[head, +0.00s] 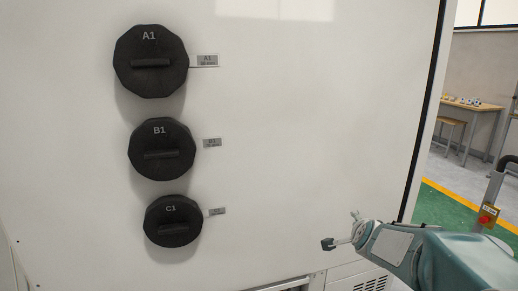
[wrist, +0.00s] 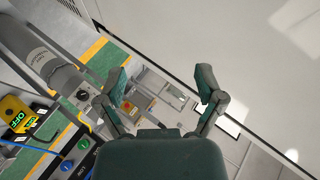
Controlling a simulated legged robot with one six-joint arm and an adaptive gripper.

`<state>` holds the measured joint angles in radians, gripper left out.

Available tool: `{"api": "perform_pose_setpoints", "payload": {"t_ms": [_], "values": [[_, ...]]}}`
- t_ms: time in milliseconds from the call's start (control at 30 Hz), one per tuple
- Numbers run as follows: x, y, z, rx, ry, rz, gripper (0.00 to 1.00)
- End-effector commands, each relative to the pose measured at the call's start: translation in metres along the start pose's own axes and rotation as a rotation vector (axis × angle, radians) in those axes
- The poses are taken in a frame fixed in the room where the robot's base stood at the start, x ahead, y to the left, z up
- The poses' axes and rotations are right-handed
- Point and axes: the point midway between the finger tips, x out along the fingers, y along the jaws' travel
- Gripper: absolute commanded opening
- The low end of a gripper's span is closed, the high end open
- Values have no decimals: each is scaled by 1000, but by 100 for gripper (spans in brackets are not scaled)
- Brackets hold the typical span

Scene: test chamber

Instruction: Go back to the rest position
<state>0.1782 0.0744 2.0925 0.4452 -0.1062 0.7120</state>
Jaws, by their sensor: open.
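My gripper (head: 341,229) is at the lower right of the head view, in front of the white panel (head: 290,130), with my arm reaching in from the right edge. In the wrist view my gripper (wrist: 161,86) has its two fingers spread wide apart with nothing between them. Three black knobs are on the panel to the left of my gripper: A1 (head: 151,76), B1 (head: 162,163) and C1 (head: 173,228). My gripper is apart from all of them, and C1 is the closest in the picture.
Small grey labels sit beside the knobs. The panel's dark right edge (head: 427,110) borders an open room with a wooden table (head: 470,104), a stool and a post with a red button (head: 487,217).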

Motion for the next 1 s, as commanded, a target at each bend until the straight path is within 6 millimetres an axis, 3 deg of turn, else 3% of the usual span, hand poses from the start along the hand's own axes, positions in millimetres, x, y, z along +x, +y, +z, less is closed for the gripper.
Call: {"api": "perform_pose_setpoints", "payload": {"t_ms": [33,267,467,600,800,1000], "values": [[-21,-5,10,-74,-44,2,87],[-107,8,53,-435,-240,47,87],[-180,41,79,-755,-389,86,87],[-228,74,90,-974,-486,120,87],[-275,116,96,-1203,-587,166,87],[-286,129,97,-1265,-618,183,87]]}}
